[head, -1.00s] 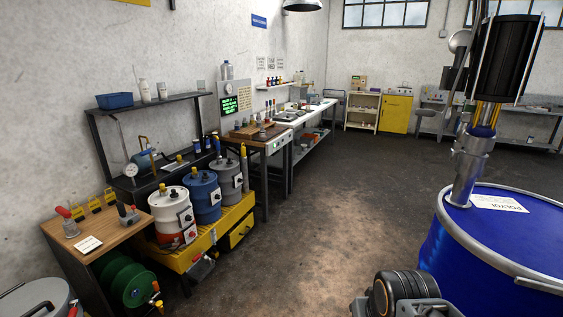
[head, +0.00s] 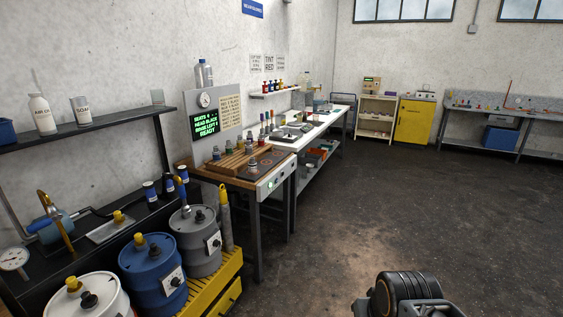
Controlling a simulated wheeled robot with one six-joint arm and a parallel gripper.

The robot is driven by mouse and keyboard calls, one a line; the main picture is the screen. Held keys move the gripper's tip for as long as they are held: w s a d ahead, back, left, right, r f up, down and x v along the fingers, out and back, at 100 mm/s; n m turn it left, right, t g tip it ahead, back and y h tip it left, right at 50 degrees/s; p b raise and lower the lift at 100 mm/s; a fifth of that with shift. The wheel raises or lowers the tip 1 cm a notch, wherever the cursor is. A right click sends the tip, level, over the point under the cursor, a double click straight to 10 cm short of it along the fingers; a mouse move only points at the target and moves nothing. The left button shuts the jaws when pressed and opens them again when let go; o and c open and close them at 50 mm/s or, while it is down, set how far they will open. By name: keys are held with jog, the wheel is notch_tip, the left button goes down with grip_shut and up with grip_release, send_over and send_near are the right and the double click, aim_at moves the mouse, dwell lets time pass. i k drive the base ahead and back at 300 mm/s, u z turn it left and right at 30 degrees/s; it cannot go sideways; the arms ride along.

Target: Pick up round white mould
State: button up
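I cannot make out a round white mould in the head view. Small items stand on the white-topped bench (head: 322,119) along the left wall, but they are too small to tell apart at this distance. A dark ribbed part of my own arm shows at the bottom right edge. My gripper's fingers do not show.
White, blue (head: 152,268) and grey (head: 195,243) drums stand on a yellow base (head: 213,285) at the lower left. Beyond them is a wooden-topped bench (head: 262,180). A cream shelf (head: 376,117) and yellow cabinet (head: 414,121) stand at the back. The floor right of centre is clear.

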aim_at(252, 164)
jog(key=i, duration=3.2)
jog(key=u, duration=3.4)
